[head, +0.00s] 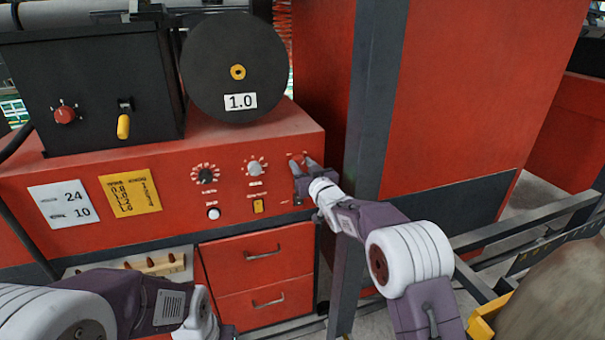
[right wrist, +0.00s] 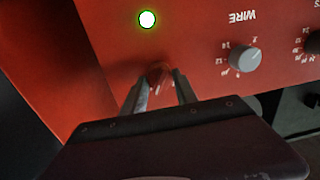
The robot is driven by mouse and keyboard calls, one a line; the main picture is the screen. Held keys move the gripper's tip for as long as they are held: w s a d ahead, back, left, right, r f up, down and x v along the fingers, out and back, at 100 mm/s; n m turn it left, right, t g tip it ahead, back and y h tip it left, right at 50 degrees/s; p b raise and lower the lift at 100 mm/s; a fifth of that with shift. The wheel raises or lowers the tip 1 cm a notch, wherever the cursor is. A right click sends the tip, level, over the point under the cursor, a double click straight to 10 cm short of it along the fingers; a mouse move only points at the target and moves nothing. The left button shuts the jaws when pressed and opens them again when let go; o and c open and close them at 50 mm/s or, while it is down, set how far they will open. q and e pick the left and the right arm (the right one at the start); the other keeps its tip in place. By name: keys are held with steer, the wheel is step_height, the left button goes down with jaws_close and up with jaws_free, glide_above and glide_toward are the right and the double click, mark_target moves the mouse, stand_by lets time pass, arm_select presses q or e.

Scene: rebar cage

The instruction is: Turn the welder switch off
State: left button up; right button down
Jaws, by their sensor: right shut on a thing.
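The welder's red front panel (head: 110,225) carries a row of dials. My right gripper (head: 299,162) is at the panel's right end. In the right wrist view its two fingers (right wrist: 160,88) are shut on a small red switch (right wrist: 159,70), one finger on each side. The switch's setting cannot be read, as the fingers cover part of it. A round lamp (right wrist: 147,19) near the switch glows with a green rim. My left arm lies low at the left of the head view; its gripper (head: 228,332) barely shows at the bottom edge.
The grey WIRE dial (head: 255,168) and a black dial (head: 205,175) sit left of the switch. A yellow rocker (head: 258,206) is below them. A dark post (head: 372,110) stands close right of my right gripper. Two red drawers (head: 255,252) are below.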

steer(key=n+b, duration=0.3)
steer(key=b, duration=0.1)
steer(key=n+b, duration=0.2)
steer(key=shift+f+n, duration=0.25)
steer(key=shift+n, duration=0.05)
steer(key=shift+a+n+b, duration=0.1)
steer(key=shift+n+b, duration=0.6)
steer(key=shift+n, duration=0.1)
steer(key=n+b, duration=0.2)
steer(key=n, duration=0.1)
steer(key=shift+r+h, duration=0.1)
steer(key=shift+h, duration=0.3)
steer(key=shift+s+r+n+b, duration=0.15)
steer(key=shift+n+b, duration=1)
steer(key=shift+n, duration=1.15)
steer(key=shift+r, duration=0.1)
steer(key=c, duration=1)
jaws_free()
steer(key=shift+o, duration=0.2)
steer(key=shift+w, duration=0.2)
steer(key=shift+s, duration=0.1)
